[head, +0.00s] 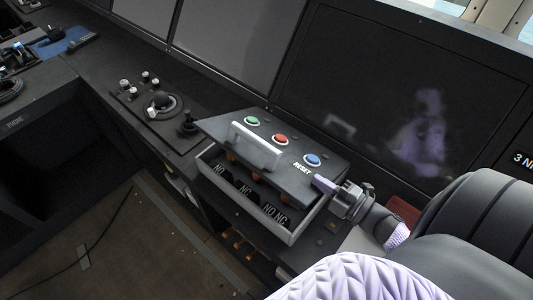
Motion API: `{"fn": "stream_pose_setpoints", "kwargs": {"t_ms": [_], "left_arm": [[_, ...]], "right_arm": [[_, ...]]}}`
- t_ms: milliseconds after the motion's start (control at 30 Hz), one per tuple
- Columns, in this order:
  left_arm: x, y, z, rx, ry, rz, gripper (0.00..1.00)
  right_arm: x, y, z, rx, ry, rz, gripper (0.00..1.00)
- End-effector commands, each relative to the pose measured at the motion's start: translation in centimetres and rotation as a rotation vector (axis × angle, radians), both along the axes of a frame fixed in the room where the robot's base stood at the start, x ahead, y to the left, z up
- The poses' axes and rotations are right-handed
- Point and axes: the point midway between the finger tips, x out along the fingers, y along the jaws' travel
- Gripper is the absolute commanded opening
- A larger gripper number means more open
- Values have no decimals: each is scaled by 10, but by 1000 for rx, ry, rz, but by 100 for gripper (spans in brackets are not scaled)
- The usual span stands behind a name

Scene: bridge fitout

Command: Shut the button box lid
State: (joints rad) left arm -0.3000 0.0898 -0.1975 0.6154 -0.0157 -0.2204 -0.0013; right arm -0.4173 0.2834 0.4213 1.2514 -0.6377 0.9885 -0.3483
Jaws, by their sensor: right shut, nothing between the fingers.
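The button box (291,237) sits on the console, its front wall and inside showing. Its dark lid (285,177) is tilted partly up at the back, with a gap at the front where NO and NC labels and orange parts show. The lid carries a green button (252,121), a red button (280,139), a blue button (312,159), a RESET label and a pale upright bar (257,147). My right gripper (320,183) is shut and empty at the lid's right front corner, pointing left. I cannot tell whether it touches the lid. My left gripper is out of view.
A joystick panel (157,103) lies left of the box, with a small lever (188,126) close to the lid's left edge. Dark screens (392,92) rise behind. A dark seat (485,225) is at the right. Open floor (140,245) lies at the lower left.

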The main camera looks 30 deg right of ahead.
Motion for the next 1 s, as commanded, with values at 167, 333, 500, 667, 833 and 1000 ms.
{"fn": "stream_pose_setpoints", "kwargs": {"t_ms": [167, 333, 500, 667, 833, 1000], "left_arm": [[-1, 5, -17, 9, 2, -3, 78], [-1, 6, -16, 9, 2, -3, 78], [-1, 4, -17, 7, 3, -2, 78], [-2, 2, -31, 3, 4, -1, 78], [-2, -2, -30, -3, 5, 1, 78], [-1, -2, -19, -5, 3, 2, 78]], "right_arm": [[-3, 10, -23, 2, 2, -1, 0], [-3, 11, -23, 0, 0, 0, 0], [-3, 12, -24, 1, 0, 0, 0], [-5, 16, -40, 3, 2, 0, 0], [-5, 16, -40, 3, 4, -1, 0], [-5, 14, -28, 4, 4, -2, 0]]}}
